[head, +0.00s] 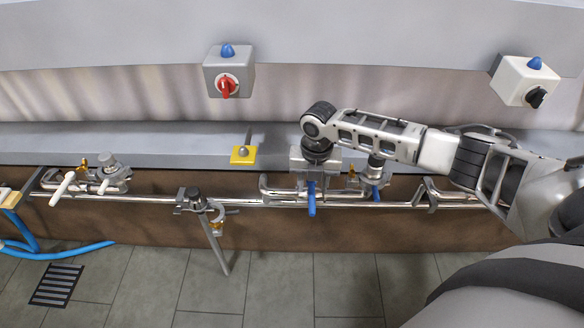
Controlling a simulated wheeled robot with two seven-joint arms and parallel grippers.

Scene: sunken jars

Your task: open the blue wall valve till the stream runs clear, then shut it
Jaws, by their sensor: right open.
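A blue valve handle (312,204) hangs down from the chrome pipework low on the wall, in the middle of the head view. A second blue handle (376,192) is on the same pipework, a little to the right and partly behind my arm. My right gripper (311,181) points down at the top of the first blue handle and is open; it hides the valve body there. I cannot tell whether the fingers touch the handle. No running stream is visible. My left gripper is not in view.
A valve with white handles (63,188) is at the left, and one with a long grey lever (216,246) is left of centre. A yellow block (243,155) sits on the ledge. Two switch boxes (240,62) (513,80) are above. A blue hose (65,249) and floor drain (57,284) are lower left.

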